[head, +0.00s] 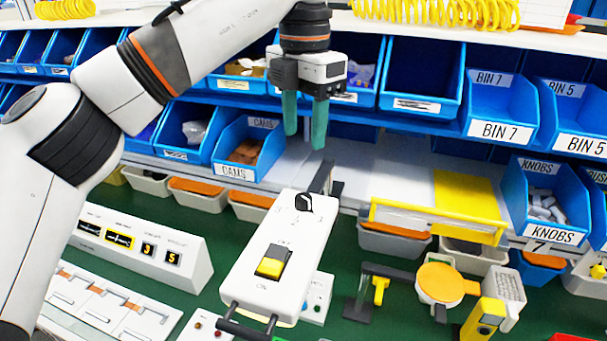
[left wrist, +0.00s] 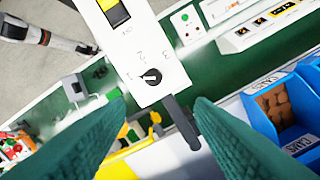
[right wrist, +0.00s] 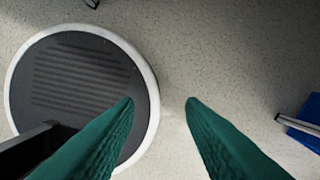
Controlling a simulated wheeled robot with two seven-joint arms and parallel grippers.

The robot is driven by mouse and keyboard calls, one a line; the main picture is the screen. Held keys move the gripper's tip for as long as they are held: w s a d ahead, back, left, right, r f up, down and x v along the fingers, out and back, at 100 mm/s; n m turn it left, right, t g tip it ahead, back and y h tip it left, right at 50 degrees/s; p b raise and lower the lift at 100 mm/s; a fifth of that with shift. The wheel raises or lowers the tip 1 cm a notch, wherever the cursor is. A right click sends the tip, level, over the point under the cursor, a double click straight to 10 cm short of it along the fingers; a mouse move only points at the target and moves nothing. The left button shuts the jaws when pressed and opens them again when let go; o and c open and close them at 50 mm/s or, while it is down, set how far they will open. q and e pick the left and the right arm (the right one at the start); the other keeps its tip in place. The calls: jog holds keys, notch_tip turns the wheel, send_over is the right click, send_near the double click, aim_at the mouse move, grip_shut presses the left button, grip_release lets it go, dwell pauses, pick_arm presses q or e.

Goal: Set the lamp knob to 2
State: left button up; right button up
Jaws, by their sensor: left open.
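The lamp knob (head: 304,202) is a small black dial at the far end of a white panel (head: 250,262) with a yellow rocker switch (head: 271,263) marked ON. In the left wrist view the knob (left wrist: 151,77) has the numbers 1, 2 and 3 around it. Its light mark appears to lie toward the 1, but it is small. My left gripper (head: 305,138) is open and empty, above and beyond the knob, apart from it. Its green fingers (left wrist: 158,101) also show there. My right gripper (right wrist: 160,102) is open and empty above the floor, outside the head view.
Blue bins (head: 250,150) line the shelf behind the panel. A white display box (head: 140,245) stands left of it. A yellow rack (head: 440,215) and a clear-walled fixture with a yellow piece (head: 380,290) stand to the right. Green bench top shows between them.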

aim_at(303, 197)
pick_arm(q)
jog(key=s+f, duration=0.3)
jog(key=shift+f+p, duration=0.25)
jog(key=shift+p, duration=0.05)
jog(key=f, duration=0.1)
jog(key=w+f+p, duration=0.1)
jog(key=f, duration=0.1)
jog(key=shift+w+f, duration=0.15)
jog(key=shift+f, duration=0.05)
notch_tip(303, 197, down, 3)
jog(key=shift+w+a+f+p, duration=0.1)
jog(key=shift+w+f+p, duration=0.05)
jog(key=shift+p, duration=0.65)
jog(key=shift+f, duration=0.4)
jog(key=shift+c, duration=0.8)
jog(key=c, duration=0.8)
jog(key=shift+c, duration=0.2)
pick_arm(e)
jog(key=s+r, duration=0.1)
jog(key=s, duration=0.1)
jog(key=s+r, duration=0.2)
jog(key=shift+s, duration=0.1)
